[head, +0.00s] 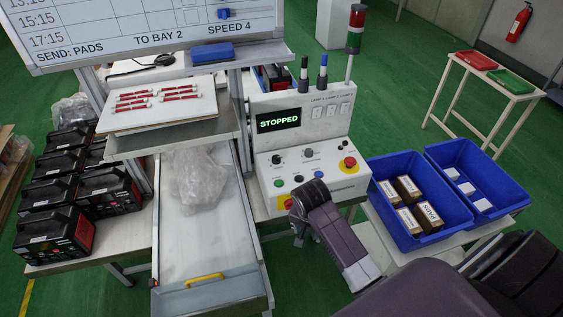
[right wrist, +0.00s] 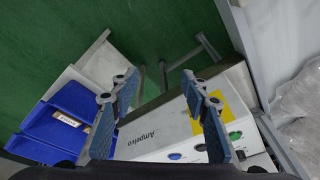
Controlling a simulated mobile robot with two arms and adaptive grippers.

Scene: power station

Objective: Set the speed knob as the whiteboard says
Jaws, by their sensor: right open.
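The whiteboard (head: 120,52) at the top left reads "SEND: PADS", "TO BAY 2", "SPEED 4". The white control console (head: 262,150) shows "STOPPED" on its display (head: 279,120). Dark knobs (head: 308,153) sit on its sloped face above a row of buttons; their labels and settings are too small to read, so I cannot tell which is the speed knob. My right gripper (head: 297,222) is open and empty, low at the console's front edge. In the right wrist view its two fingers (right wrist: 157,80) are spread over the console front. My left gripper is out of view.
A red stop button (head: 349,163) is at the console's right. Blue bins (head: 437,232) with boxes stand to the right. A conveyor (head: 190,255) with a clear plastic bag (head: 196,180) runs at left. Black-and-red battery units (head: 52,235) sit further left.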

